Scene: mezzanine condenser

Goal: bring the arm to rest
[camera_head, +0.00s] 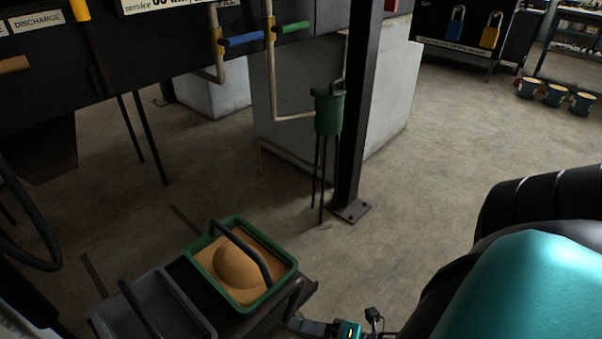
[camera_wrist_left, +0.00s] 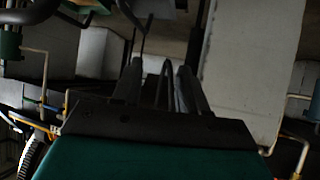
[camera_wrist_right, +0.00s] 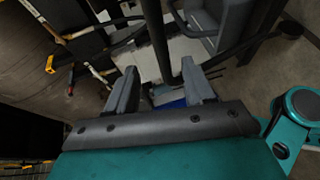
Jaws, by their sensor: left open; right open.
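My right gripper (camera_wrist_right: 156,80) shows in the right wrist view with its two grey fingers apart. A dark bar (camera_wrist_right: 160,40) runs down the picture between and beyond them; I cannot tell how close it is. My right arm (camera_head: 530,285) fills the lower right of the head view. My left gripper (camera_wrist_left: 160,75) shows in the left wrist view with its fingers apart. A dark loop (camera_wrist_left: 166,70) appears between them, its depth unclear. The left gripper is not in the head view. I see nothing clearly gripped by either.
A green tray (camera_head: 284,282) with a tan mound and dark handle sits beside a grey tray (camera_head: 190,305), low in front. Behind stand a dark post (camera_head: 354,120) and a green pot on legs (camera_head: 328,110). Blue and yellow padlocks hang behind.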

